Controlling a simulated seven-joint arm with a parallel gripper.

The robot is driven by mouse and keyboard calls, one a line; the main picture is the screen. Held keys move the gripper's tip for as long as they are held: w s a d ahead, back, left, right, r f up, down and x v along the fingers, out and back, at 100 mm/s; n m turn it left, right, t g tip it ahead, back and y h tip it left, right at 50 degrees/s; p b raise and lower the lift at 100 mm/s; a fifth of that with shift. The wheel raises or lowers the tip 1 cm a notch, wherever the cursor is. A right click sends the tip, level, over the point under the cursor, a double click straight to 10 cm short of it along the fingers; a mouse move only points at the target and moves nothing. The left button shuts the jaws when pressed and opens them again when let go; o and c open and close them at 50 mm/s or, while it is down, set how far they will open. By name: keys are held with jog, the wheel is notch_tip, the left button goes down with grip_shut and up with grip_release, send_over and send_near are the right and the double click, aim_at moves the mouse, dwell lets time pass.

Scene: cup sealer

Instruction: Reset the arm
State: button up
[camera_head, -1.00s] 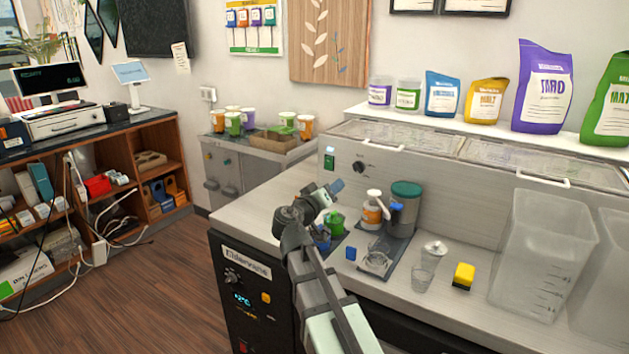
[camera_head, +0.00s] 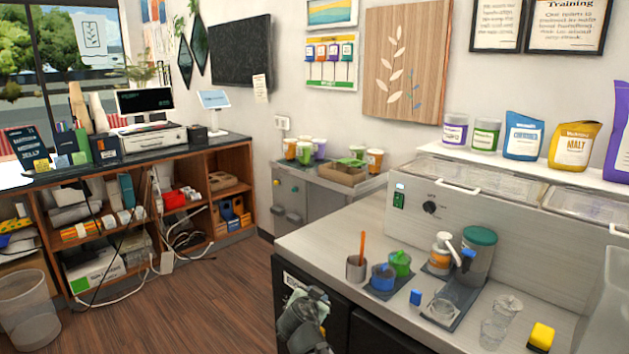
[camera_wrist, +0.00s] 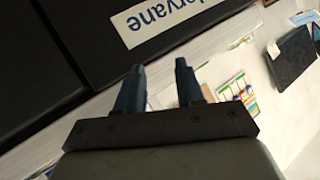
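In the wrist view, my gripper (camera_wrist: 159,66) has its two dark blue fingers apart with nothing between them. It is open and empty. A dark cabinet front (camera_wrist: 85,50) with a white name label (camera_wrist: 165,18), seen upside down, lies beyond the fingers. In the head view, part of my arm (camera_head: 305,318) shows low in front of the left end of the counter (camera_head: 330,215). My fingertips cannot be made out there.
The counter holds a metal cup with an orange stick (camera_head: 356,268), blue and green containers (camera_head: 383,278), a pump bottle (camera_head: 441,253), clear cups (camera_head: 495,330) and a yellow block (camera_head: 541,337). Shelving (camera_head: 150,215) stands left. The wooden floor (camera_head: 200,300) between is open.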

jog(key=s+d+f+n+g, duration=0.1)
jog(key=s+d+f+g, duration=0.3)
jog(key=f, duration=0.7)
jog(key=s+d+f+n+g, duration=0.25)
jog(key=s+d+f, duration=0.35)
jog(key=f, duration=0.5)
jog(key=s+d+f+g, duration=0.3)
jog(key=s+f, duration=0.3)
jog(key=f, duration=0.6)
jog(key=s+d+f+n+g+y, duration=0.1)
jog(key=s+f+g, duration=0.2)
jog(key=s, duration=0.7)
jog(key=s+d+f+n+g+y, duration=0.1)
jog(key=s+f+g, duration=0.2)
jog(key=s+f, duration=0.4)
jog(key=s+d+f+n+g+y, duration=0.1)
jog(key=s+f+g, duration=0.3)
jog(key=s, duration=0.9)
jog(key=shift+s+d+f+n, duration=0.4)
jog(key=shift+f+n, duration=0.05)
jog(key=shift+f, duration=0.35)
